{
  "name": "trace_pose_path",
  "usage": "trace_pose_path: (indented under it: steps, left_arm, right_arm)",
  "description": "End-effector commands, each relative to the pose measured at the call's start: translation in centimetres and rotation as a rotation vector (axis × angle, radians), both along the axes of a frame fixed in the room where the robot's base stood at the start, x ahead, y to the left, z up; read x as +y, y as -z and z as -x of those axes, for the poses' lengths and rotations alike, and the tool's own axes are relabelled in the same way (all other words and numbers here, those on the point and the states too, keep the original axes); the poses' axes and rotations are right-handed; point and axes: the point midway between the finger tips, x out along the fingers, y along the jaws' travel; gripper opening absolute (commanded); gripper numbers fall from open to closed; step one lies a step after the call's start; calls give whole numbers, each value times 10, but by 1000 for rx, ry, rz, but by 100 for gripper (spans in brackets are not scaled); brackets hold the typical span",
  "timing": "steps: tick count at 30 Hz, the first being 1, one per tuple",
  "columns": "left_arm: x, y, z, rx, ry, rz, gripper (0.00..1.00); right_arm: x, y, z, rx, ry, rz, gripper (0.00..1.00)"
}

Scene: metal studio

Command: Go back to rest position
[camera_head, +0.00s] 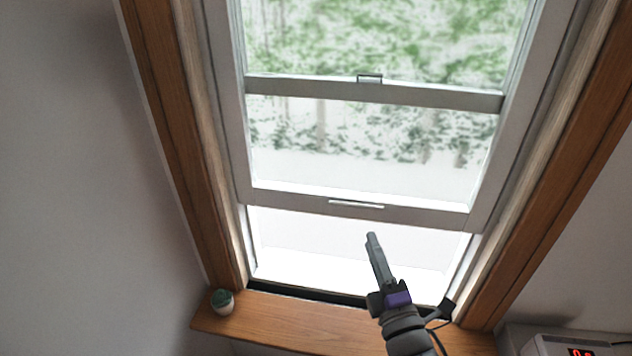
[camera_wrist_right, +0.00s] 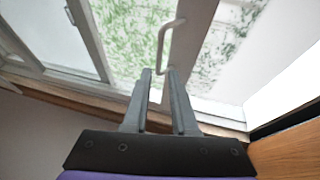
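My right gripper (camera_head: 372,237) is in front of the window, below the lower sash's handle (camera_head: 356,204). In the right wrist view my gripper (camera_wrist_right: 160,72) has a narrow gap between its fingers, with nothing held. The white handle (camera_wrist_right: 166,40) shows just beyond the fingertips and looks apart from them. The lower sash (camera_head: 290,198) is raised, with an open gap beneath it above the sill. My left gripper is in neither view.
A wooden sill (camera_head: 275,318) runs below the window, with a small potted plant (camera_head: 222,302) at its left end. Wooden trim (camera_head: 180,150) frames the window. A device with red digits (camera_head: 580,346) is at lower right. The left wall is bare.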

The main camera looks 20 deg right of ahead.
Motion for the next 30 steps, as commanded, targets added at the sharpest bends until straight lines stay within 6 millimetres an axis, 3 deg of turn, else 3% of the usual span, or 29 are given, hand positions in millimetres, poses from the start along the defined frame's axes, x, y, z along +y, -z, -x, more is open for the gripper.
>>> trace_pose_path:
  steps: [4, 7, 12, 18, 21, 25, 30]
  left_arm:
    - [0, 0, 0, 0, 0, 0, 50]
    - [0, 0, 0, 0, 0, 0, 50]
    - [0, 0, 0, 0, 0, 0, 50]
    - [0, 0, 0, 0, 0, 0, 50]
    - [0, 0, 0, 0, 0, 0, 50]
    - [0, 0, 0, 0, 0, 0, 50]
    - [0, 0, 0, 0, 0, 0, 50]
  right_arm:
    - [-1, 3, -1, 11, 1, -28, 26]
    - [-3, 17, -4, 67, 15, -161, 26]
    - [2, 75, -4, 279, 102, -657, 26]
    - [41, 151, 32, 578, 333, -1252, 26]
    - [64, 172, 57, 694, 463, -1441, 26]
    - [82, 186, 80, 785, 588, -1572, 26]
    - [88, 190, 90, 816, 639, -1616, 26]
